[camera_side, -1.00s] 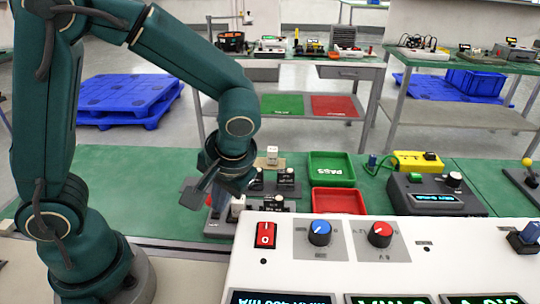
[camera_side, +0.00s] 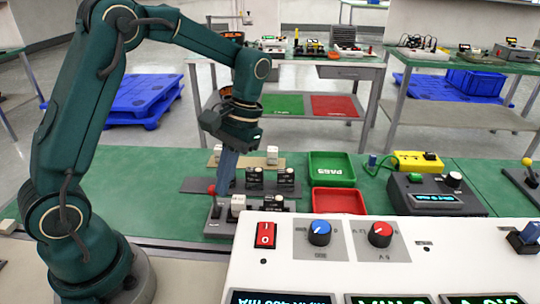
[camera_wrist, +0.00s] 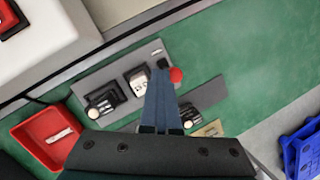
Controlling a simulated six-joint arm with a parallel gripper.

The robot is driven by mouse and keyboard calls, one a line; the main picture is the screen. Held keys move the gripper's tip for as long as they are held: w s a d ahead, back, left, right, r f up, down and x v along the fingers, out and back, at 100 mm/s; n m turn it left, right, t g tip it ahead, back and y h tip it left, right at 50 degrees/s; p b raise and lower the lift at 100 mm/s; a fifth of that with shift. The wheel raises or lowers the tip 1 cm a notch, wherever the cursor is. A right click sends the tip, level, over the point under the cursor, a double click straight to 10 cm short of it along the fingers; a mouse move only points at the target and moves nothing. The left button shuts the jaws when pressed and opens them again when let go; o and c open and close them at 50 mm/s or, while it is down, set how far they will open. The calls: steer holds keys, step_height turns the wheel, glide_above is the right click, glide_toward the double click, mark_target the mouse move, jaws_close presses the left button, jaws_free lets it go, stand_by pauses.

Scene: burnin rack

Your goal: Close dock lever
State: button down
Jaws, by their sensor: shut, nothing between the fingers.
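The dock lever has a red ball knob (camera_side: 211,189) and stands at the left end of the front grey dock strip (camera_side: 218,229) in the side view. The knob also shows in the wrist view (camera_wrist: 176,75), just right of my fingertips. My gripper (camera_side: 222,192) points down, shut and empty, with its fingertips close beside the knob. Whether they touch it I cannot tell. In the wrist view my fingers (camera_wrist: 160,72) hide most of the lever's stem. A white module (camera_side: 238,203) sits in the dock next to the lever.
Behind are another grey strip (camera_side: 198,185) with black sockets and a tan strip (camera_side: 238,161) with white blocks. A green PASS bin (camera_side: 331,178) and a red bin (camera_side: 338,201) stand to the right. A white power panel (camera_side: 280,262) is in front.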

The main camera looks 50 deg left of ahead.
steer(key=shift+w+a, duration=0.15)
steer(key=shift+a, duration=0.05)
steer(key=shift+r, duration=0.1)
steer(key=shift+r, duration=0.7)
steer(key=shift+v, duration=2.6)
